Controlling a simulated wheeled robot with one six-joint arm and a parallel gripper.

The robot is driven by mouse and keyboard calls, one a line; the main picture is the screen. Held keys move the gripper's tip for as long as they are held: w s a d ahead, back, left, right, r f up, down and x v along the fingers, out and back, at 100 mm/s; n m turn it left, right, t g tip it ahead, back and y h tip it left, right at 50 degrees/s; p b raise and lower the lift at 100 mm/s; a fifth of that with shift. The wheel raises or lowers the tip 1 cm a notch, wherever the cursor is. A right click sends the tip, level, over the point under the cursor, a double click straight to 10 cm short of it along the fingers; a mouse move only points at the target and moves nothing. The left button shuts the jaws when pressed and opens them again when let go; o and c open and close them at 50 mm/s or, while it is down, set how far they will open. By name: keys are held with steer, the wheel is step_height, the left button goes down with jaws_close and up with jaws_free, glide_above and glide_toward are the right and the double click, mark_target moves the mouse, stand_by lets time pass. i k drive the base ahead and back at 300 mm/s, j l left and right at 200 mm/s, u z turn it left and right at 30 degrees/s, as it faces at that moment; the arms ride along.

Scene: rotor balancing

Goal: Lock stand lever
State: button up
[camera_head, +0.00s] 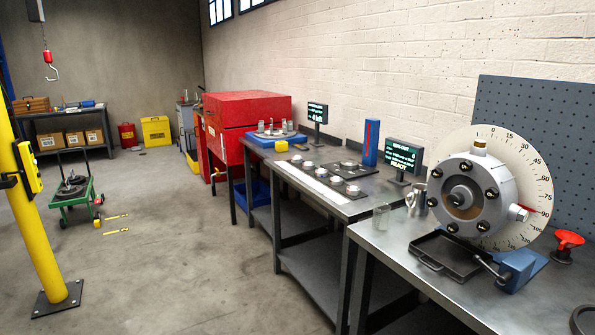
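The balancing stand has a blue base (523,266) on the metal bench at the right. A metal rod (490,268), which looks like the stand lever, slants up and left from the front of this base. Whether it is locked I cannot tell. Above the base is a grey round rotor (481,164) with several dark bolts around its face. Behind the rotor stands a white dial disc (527,165) with degree marks. My gripper is not in view.
A dark tray (451,257) lies left of the base. A red-topped object (568,243) is at the right. A lit screen (404,157) stands behind. The floor (190,240) left of the benches is mostly free.

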mark_target(503, 278)
steer(key=i+l+z, duration=0.2)
steer(key=z, duration=0.2)
steer(key=i+l+z, duration=0.15)
steer(key=i+z, duration=0.25)
steer(key=k, duration=0.1)
